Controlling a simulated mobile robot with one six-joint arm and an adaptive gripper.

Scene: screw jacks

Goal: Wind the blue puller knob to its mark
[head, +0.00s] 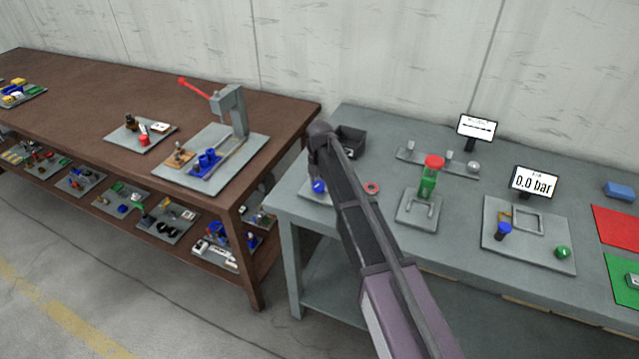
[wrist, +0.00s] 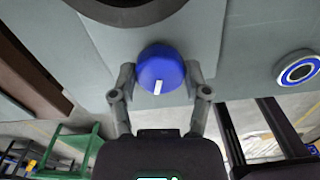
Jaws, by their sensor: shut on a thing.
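The blue puller knob (wrist: 160,66) is round with a short white line on its face, pointing toward the bottom of the wrist view. My gripper (wrist: 160,76) has one finger on each side of the knob and is shut on it. In the head view the blue knob (head: 319,186) shows at the left end of the grey bench, just left of my arm. My arm hides the fingers and most of the fixture there. I cannot make out the mark that the knob's line is set against.
A dark open box (head: 351,140) stands behind my arm. A red ring (head: 371,188) and a green jack with a red top (head: 431,177) are to the right. The brown table (head: 90,95) is left, across a gap. A round blue-and-white-ringed part (wrist: 298,69) shows in the wrist view.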

